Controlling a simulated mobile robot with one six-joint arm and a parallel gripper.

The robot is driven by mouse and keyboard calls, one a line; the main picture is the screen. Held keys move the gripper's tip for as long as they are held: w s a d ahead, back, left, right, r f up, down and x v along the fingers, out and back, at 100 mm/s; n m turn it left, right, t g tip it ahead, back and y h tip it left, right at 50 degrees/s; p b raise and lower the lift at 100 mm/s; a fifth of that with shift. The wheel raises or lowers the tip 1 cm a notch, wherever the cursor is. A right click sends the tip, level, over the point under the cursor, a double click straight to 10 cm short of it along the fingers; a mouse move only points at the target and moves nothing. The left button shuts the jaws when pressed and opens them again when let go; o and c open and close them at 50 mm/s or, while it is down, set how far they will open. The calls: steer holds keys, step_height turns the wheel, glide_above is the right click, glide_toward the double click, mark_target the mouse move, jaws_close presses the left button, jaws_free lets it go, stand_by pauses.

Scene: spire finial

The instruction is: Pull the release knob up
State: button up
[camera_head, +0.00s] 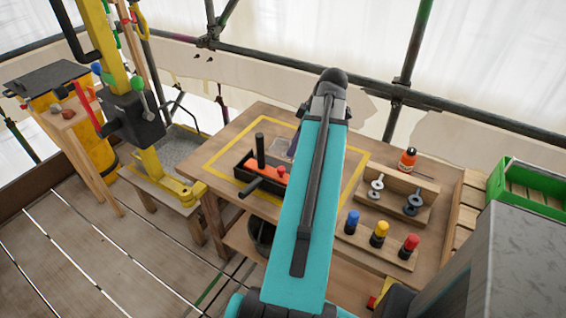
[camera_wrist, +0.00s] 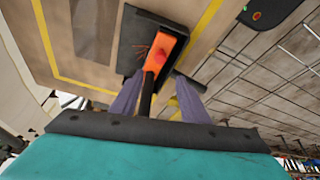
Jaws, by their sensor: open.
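A dark box with an orange top (camera_head: 268,176) lies on the wooden table. A black upright handle (camera_head: 260,150) rises from it, and a black bar (camera_head: 250,188) sticks out at its front. A small red knob (camera_head: 281,170) shows on the orange top; I cannot tell if it is the release knob. In the wrist view the orange top (camera_wrist: 172,46) lies ahead of my gripper (camera_wrist: 157,86). My gripper is open, with its grey-purple fingers on either side of the black handle (camera_wrist: 147,94) in the picture; contact cannot be told. My arm mostly hides the gripper in the head view.
Blue, yellow and red pegs (camera_head: 380,233) stand in a wooden rack at the table's right front. Eye bolts (camera_head: 413,203) and an orange bottle (camera_head: 408,160) are behind. A yellow post with a black lever box (camera_head: 135,115) stands left. A green crate (camera_head: 530,185) is right.

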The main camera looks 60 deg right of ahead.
mark_target(280, 168)
steer(key=shift+p+x, duration=1.15)
steer(key=shift+x, duration=4.25)
steer(key=shift+c, duration=0.3)
